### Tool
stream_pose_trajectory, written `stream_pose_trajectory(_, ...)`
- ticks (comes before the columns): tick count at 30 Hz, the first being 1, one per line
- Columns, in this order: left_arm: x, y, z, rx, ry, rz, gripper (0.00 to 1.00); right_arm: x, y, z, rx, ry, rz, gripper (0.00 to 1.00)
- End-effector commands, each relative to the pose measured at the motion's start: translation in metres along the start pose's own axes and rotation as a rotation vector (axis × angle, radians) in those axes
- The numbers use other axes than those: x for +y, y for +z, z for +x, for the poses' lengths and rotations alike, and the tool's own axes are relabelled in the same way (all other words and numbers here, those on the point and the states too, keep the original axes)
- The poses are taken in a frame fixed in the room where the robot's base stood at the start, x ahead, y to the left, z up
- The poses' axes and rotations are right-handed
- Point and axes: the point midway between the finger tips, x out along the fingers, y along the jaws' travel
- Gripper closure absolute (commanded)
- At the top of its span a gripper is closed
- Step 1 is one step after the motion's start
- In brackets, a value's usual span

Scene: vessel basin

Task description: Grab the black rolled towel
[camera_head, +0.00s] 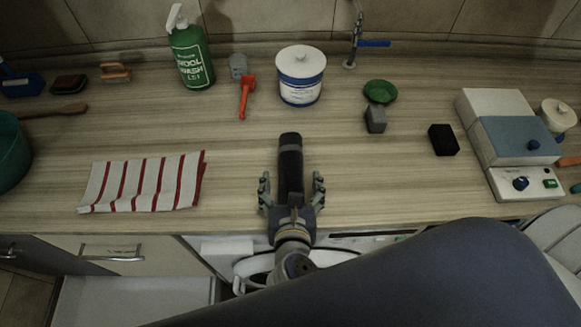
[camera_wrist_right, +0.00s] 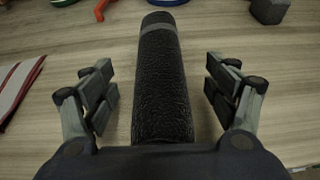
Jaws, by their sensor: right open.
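The black rolled towel (camera_head: 290,160) lies lengthwise on the wooden counter, its far end pointing to the back. A grey band circles it near the far end. My right gripper (camera_head: 291,188) is open, with one finger on each side of the towel's near part. In the right wrist view the towel (camera_wrist_right: 163,85) runs between the open fingers of the gripper (camera_wrist_right: 162,95), with gaps visible on both sides. The towel's near end is hidden by the gripper's palm. My left gripper is not in view.
A red-striped cloth (camera_head: 145,183) lies to the left on the counter (camera_head: 240,150). A black block (camera_head: 443,140) and a white-blue device (camera_head: 510,140) are at right.

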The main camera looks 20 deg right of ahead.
Motion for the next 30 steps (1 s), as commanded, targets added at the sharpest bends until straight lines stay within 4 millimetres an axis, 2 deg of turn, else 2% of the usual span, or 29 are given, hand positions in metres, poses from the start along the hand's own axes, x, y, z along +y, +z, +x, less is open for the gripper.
stream_pose_trajectory(6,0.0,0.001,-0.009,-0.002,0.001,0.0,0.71,0.002,0.002,0.032,-0.001,0.001,0.0,0.2)
stream_pose_trajectory(15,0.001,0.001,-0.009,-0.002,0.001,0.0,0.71,0.002,0.0,0.039,0.001,0.002,0.001,0.2)
stream_pose_trajectory(16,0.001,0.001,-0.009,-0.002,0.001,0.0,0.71,0.002,0.0,0.039,0.001,0.002,0.001,0.23)
stream_pose_trajectory(17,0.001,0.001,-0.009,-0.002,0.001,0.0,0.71,0.001,0.0,0.039,0.001,0.002,0.001,0.29)
stream_pose_trajectory(22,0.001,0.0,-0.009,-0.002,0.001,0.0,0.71,0.001,0.0,0.039,0.0,0.002,0.001,0.68)
stream_pose_trajectory(30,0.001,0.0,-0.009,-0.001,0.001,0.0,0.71,0.001,0.0,0.039,0.0,0.002,0.001,0.7)
